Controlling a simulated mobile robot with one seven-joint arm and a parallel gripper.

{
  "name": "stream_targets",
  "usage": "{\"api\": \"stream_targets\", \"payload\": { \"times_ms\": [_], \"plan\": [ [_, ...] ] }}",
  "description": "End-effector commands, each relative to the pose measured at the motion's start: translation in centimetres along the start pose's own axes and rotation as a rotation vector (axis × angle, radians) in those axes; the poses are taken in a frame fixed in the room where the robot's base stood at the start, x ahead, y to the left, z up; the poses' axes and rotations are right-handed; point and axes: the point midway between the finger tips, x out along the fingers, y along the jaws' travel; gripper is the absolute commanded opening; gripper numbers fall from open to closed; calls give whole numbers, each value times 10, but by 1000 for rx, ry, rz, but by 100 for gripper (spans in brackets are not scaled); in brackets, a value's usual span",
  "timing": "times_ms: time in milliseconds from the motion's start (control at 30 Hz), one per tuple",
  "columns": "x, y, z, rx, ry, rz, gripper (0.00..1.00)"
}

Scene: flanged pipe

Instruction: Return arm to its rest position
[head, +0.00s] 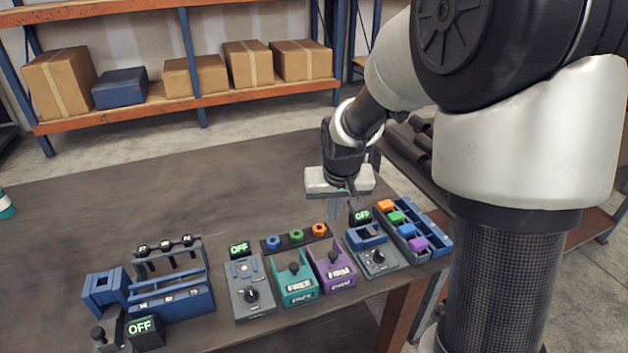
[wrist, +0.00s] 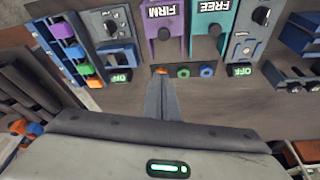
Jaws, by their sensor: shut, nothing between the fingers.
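My gripper (head: 336,208) hangs fingers-down above the table (head: 120,190), just behind the row of devices on its front part. In the wrist view its fingers (wrist: 162,100) are together with nothing between them. The fingertips overlap the orange ring (head: 319,229) in the wrist view; I cannot tell the exact height above the table. My arm reaches in from the right of the head view and is bent down at the wrist.
Near the gripper stand a purple FIRM box (head: 333,268), a teal FREE box (head: 295,282), a grey device with a knob (head: 379,259) and a blue tray of coloured blocks (head: 443,246). Several small signs read OFF. The table's back left is clear. Shelves with boxes (head: 60,82) stand behind.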

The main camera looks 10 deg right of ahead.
Motion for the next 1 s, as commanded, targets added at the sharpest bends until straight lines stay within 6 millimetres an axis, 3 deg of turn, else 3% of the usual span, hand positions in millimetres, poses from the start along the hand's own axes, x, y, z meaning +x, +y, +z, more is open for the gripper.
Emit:
{"api": "stream_targets", "payload": {
  "times_ms": [167, 367, 500, 600, 800, 1000],
  "plan": [
    [-24, 1, 1, -5, 13, 6, 0],
    [-121, 6, 28, -23, 61, 23, 0],
    [-187, 8, 67, -34, 92, 22, 0],
    [-222, 10, 97, -41, 112, 12, 0],
    [-256, 9, 142, -52, 140, -15, 0],
    [-262, 9, 154, -58, 144, -23, 0]
  ]
}}
